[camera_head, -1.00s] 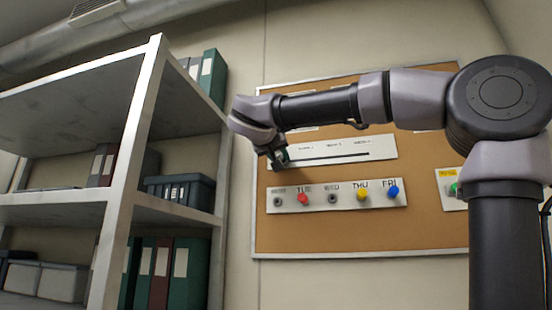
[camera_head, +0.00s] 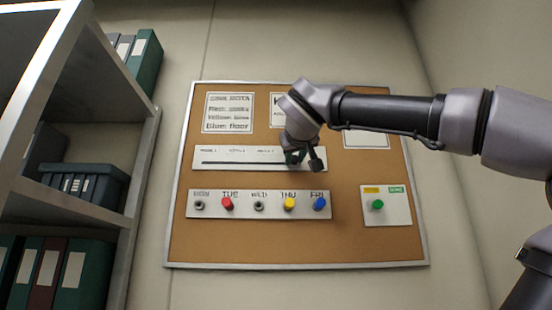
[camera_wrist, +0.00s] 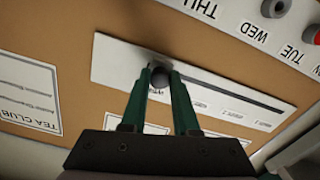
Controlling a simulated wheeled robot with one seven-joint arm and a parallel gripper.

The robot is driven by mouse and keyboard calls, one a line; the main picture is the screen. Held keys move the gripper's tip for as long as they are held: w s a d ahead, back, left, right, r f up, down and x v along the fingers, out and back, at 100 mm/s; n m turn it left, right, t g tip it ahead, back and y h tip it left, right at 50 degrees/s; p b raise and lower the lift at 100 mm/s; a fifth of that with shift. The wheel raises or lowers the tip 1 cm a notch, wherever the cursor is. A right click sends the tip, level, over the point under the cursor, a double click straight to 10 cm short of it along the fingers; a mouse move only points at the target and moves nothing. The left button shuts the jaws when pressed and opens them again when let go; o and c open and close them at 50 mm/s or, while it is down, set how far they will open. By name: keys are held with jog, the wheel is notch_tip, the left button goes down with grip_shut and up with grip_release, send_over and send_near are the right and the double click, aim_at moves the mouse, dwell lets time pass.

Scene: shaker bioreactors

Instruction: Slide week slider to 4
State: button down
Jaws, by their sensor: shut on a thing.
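The week slider is a white strip (camera_head: 215,166) with a dark slot, on the cork board. Its round dark knob (camera_wrist: 160,77) shows in the wrist view, between the two green fingertips of my gripper. My gripper (camera_head: 303,157) is shut on this knob, over the right end of the strip in the head view. The slot (camera_wrist: 245,92) runs free to the other side of the knob. Small week labels stand above the slot; their text is too small to read surely. My gripper hides the strip's right end and any label there in the head view.
A day panel (camera_head: 270,214) with red, yellow and blue pegs sits below the strip. A small panel with a green button (camera_head: 377,204) is lower right. Paper notes (camera_head: 229,113) hang above. A shelf with binders (camera_head: 80,280) stands at left.

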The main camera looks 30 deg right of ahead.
jog(key=shift+s+d, duration=0.15)
jog(key=shift+d, duration=0.2)
jog(key=c, duration=0.7)
grip_release()
jog(key=shift+s+d, duration=0.1)
jog(key=shift+d, duration=0.05)
jog(key=shift+o, duration=0.2)
jog(key=v, duration=1.1)
